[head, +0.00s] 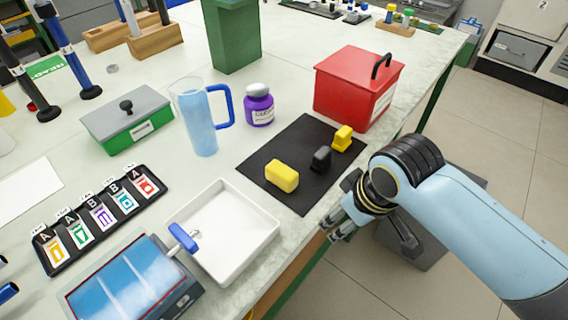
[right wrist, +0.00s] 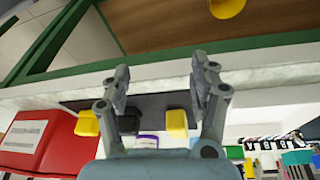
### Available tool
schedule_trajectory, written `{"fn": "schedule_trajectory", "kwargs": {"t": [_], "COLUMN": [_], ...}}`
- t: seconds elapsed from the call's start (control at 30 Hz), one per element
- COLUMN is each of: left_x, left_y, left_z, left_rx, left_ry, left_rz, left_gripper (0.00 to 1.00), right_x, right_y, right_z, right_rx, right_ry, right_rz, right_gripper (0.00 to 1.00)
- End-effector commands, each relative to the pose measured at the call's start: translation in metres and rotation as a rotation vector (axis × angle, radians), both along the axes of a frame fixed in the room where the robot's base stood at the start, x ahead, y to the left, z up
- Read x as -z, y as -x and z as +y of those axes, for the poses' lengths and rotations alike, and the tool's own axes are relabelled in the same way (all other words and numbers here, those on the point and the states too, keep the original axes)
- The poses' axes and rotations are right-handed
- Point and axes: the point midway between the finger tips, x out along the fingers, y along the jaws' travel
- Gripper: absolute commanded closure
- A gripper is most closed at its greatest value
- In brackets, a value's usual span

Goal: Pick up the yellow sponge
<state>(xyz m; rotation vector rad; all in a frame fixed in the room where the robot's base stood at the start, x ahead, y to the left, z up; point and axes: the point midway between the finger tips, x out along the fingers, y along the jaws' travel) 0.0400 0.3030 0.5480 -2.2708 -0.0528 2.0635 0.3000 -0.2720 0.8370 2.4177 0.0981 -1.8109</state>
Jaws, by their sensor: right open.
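A yellow block (head: 282,176), which looks like the sponge, lies on the black mat (head: 296,192) near its left corner. A smaller stepped yellow piece (head: 342,139) lies on the mat's far side, with a black piece (head: 321,158) between them. My right gripper (head: 336,228) is open and empty, just off the table edge to the right of the mat. In the right wrist view, its spread fingers (right wrist: 161,88) frame the mat, with the yellow block (right wrist: 176,122) beyond them towards the right finger and the stepped yellow piece (right wrist: 88,122) at the left. My left gripper is not seen.
A red box (head: 345,95) with a black handle stands behind the mat. A white tray (head: 262,238) sits in front, near the edge. A green bin (head: 232,38) is farther back.

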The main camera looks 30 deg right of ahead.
Motion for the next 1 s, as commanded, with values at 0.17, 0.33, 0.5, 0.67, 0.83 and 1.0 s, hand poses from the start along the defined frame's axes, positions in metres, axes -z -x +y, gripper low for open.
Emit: {"fn": "schedule_trajectory", "kwargs": {"t": [0.17, 0.33, 0.5, 0.67, 0.83, 1.0], "left_x": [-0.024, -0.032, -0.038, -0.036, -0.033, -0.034], "left_y": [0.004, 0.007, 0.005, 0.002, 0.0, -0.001], "left_z": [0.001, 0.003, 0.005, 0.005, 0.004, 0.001], "left_rx": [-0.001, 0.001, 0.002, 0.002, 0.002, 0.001], "left_ry": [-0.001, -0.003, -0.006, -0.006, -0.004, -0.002], "left_rz": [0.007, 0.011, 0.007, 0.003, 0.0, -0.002], "left_gripper": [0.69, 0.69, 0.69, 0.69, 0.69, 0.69], "right_x": [-0.066, -0.087, -0.102, -0.082, -0.059, -0.047], "right_y": [-0.041, -0.084, -0.112, -0.124, -0.133, -0.138], "right_z": [0.015, 0.029, 0.039, 0.044, 0.047, 0.048], "right_rx": [-0.069, -0.147, -0.204, -0.216, -0.215, -0.216], "right_ry": [-0.029, -0.06, -0.081, -0.086, -0.085, -0.085], "right_rz": [-0.041, -0.07, -0.09, -0.091, -0.092, -0.092], "right_gripper": [0.38, 0.38, 0.38, 0.38, 0.38, 0.38]}}
